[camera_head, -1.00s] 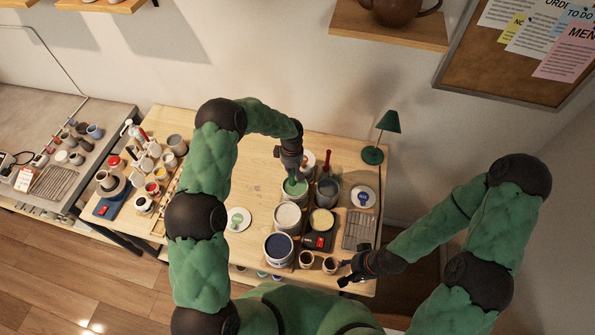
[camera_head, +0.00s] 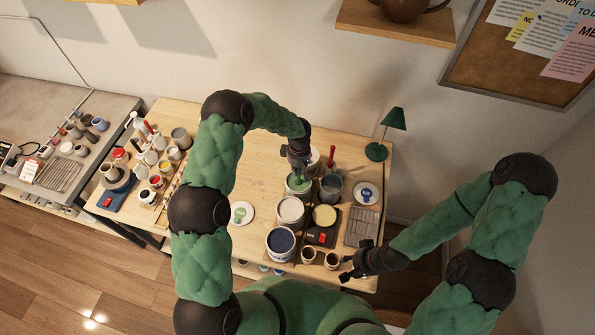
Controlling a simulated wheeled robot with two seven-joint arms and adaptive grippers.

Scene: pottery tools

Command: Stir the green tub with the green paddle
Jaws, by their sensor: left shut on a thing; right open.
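The green tub (camera_head: 291,188) stands on the table among several other tubs, its green contents partly showing. My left gripper (camera_head: 298,168) is directly above it, pointing down and shut on the green paddle (camera_head: 298,178). Only a short stretch of the paddle shows; its lower end appears to be inside the tub, and the gripper hides its upper part. My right gripper (camera_head: 346,275) is open and empty at the table's front right edge, near small brown cups.
A white tub (camera_head: 290,210), a dark blue tub (camera_head: 281,243) and a grey tub with a red-handled tool (camera_head: 331,186) crowd around the green tub. A cream tub sits on a black scale (camera_head: 321,236). A green lamp (camera_head: 393,119) stands behind right. The table's middle left is mostly clear.

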